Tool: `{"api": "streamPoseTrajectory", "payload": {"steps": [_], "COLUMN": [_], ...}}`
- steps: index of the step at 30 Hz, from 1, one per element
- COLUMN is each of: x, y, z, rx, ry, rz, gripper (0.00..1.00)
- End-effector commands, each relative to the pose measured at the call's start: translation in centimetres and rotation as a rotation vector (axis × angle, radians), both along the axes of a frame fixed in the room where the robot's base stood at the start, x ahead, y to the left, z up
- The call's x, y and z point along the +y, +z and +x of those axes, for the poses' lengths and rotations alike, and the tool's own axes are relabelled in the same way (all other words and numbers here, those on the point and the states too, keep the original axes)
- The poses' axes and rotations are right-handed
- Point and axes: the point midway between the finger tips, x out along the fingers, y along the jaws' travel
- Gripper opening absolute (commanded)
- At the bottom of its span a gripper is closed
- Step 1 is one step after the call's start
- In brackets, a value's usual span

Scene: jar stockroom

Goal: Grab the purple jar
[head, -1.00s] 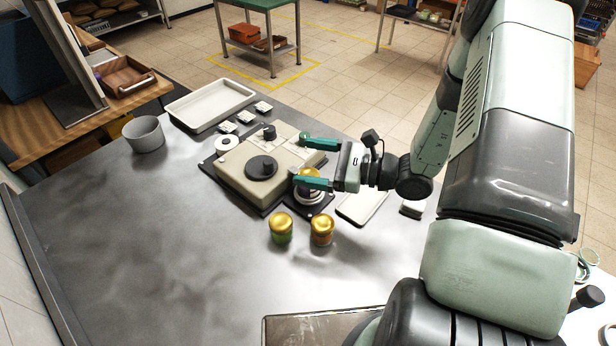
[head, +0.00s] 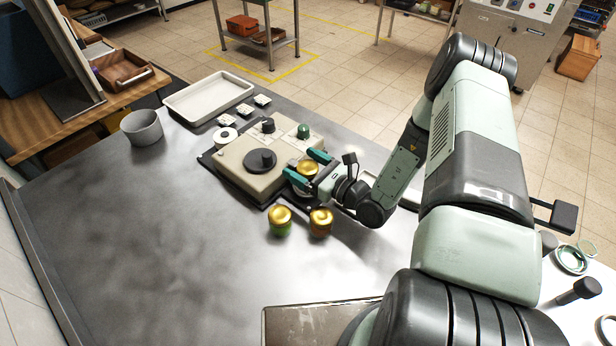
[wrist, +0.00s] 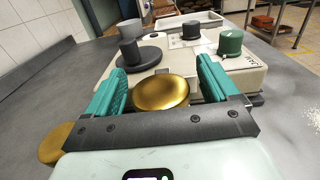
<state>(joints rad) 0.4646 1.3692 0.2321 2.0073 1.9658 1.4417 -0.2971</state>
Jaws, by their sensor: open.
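A gold-lidded jar (head: 307,167) stands on a dark base beside the beige machine, and its lid also shows in the wrist view (wrist: 160,93). My gripper (head: 303,165) is open, with its teal fingers on either side of this lid. In the wrist view the lid lies between the two fingers (wrist: 162,78), with small gaps at its sides. The jar's body is hidden below the lid and gripper, so I cannot tell whether it is purple. Two more gold-lidded jars stand nearer the front: one with green contents (head: 280,221), one with orange-brown contents (head: 320,222).
The beige machine (head: 237,181) with dark knobs and a green knob (head: 303,131) sits just left of my gripper. A grey cup (head: 142,127), a pale tray (head: 208,97) and small white items (head: 245,110) stand farther left. The table's left front is clear.

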Motion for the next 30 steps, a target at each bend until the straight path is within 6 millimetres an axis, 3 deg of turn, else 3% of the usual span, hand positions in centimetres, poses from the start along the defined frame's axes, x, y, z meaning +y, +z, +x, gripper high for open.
{"api": "streamPoseTrajectory", "payload": {"steps": [9,21,30], "x": [0.56,0.54,0.53], "y": [0.02,0.02,0.29], "z": [0.47,0.45,0.48], "rx": [0.001,0.001,-0.001], "ry": [0.001,0.001,0.001], "rz": [0.001,0.001,0.001], "gripper": [0.87,0.26,0.23]}}
